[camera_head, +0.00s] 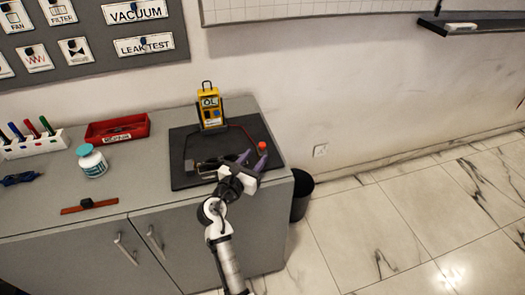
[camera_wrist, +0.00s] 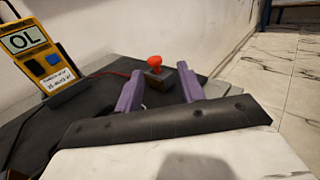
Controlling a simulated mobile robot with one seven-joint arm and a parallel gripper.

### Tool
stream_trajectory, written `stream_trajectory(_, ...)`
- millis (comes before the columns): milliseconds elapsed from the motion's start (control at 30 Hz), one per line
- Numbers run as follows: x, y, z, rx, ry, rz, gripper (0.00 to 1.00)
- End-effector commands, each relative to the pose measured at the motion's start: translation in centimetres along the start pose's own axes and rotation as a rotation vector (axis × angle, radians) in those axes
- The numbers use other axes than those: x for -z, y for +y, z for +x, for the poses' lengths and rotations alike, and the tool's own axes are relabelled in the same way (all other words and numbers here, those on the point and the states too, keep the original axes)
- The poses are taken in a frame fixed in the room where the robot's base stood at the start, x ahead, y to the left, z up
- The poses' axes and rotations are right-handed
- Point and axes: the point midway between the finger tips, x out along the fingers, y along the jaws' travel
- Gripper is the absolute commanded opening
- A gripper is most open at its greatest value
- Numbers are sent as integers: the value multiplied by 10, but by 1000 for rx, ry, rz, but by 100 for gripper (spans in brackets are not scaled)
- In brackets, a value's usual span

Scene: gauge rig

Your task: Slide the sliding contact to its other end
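A red knob (camera_head: 262,146) on a small dark block stands near the right edge of the black mat (camera_head: 181,150); it looks like the sliding contact, but I cannot be sure. In the wrist view the red knob (camera_wrist: 154,61) shows between and beyond my purple fingertips. My gripper (camera_head: 253,156) is open, with its fingers spread and nothing between them; it also shows in the wrist view (camera_wrist: 160,78). It is over the right part of the mat, on the near side of the knob. Any track under the knob is hidden or too small to tell.
A yellow meter (camera_head: 210,108) reading OL stands at the mat's back, with a red lead running toward the knob. A dark boxy part (camera_head: 207,166) lies left of my gripper. A red tray (camera_head: 118,130), white bottle (camera_head: 92,162) and orange-brown strip (camera_head: 90,206) are farther left.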

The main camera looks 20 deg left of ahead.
Motion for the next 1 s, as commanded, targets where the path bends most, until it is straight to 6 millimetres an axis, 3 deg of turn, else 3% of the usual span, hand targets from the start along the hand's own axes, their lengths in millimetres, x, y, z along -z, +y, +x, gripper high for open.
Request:
stream_trajectory(100,2,0,-26,-1,-1,-1,39)
stream_trajectory(300,1,0,-52,0,-1,-1,39)
stream_trajectory(1000,-4,3,-58,-14,-4,30,39)
